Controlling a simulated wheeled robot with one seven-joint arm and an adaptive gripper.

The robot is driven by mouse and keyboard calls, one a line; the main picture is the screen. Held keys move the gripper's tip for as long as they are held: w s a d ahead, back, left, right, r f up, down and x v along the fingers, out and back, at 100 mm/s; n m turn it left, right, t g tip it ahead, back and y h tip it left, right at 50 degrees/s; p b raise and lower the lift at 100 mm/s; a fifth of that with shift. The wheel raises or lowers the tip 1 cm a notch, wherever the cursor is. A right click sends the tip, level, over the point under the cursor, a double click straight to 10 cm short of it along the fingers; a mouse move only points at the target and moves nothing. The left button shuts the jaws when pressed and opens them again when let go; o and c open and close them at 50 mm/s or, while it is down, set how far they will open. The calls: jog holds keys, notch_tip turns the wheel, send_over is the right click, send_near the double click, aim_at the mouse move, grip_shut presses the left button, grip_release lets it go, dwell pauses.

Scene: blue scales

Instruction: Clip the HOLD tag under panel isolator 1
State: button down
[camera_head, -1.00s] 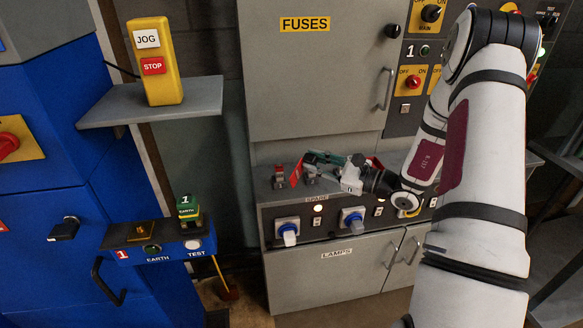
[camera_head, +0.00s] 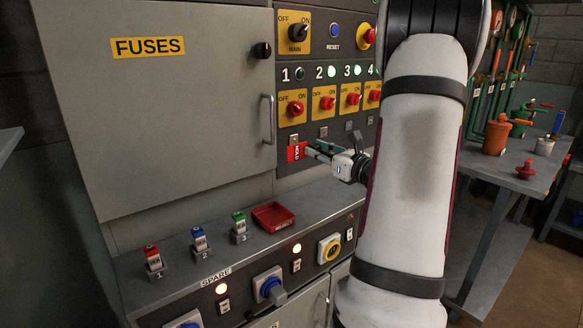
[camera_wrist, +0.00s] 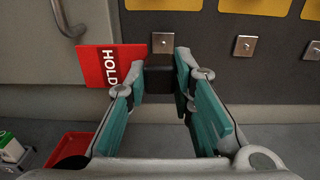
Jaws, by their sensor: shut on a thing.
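The red HOLD tag (camera_head: 297,152) is at the panel just below the small metal plate (camera_head: 295,139) under isolator 1 (camera_head: 295,108). My gripper (camera_head: 318,150) comes in from the right and is shut on the tag's black clip. In the wrist view the tag (camera_wrist: 110,66) sticks out left of my fingertips (camera_wrist: 165,75), its lettering running sideways. The black clip (camera_wrist: 160,78) is between the teal fingers. The metal plate (camera_wrist: 163,43) shows just above the clip; whether they touch, I cannot tell. Isolator 1's lamp (camera_head: 299,74) is dark.
Plates under isolators 2 (camera_head: 323,132) and 3 (camera_head: 349,126) are close on the right. The fuse cabinet's handle (camera_head: 268,119) is close on the left. Below, the ledge carries three coloured fuses (camera_head: 199,240) and a red tray (camera_head: 273,217).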

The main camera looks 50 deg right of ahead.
aim_at(294, 140)
jog(key=shift+d+r, duration=0.1)
jog(key=shift+d, duration=0.1)
jog(key=shift+w, duration=0.2)
jog(key=x, duration=0.5)
jog(key=shift+w, duration=0.25)
jog(key=shift+b, duration=0.55)
dwell(2.2)
jog(key=shift+w+d+r, duration=0.1)
jog(key=shift+w+d, duration=0.1)
jog(key=shift+w, duration=0.45)
jog(key=c, duration=1.3)
grip_release()
jog(key=shift+w, duration=0.1)
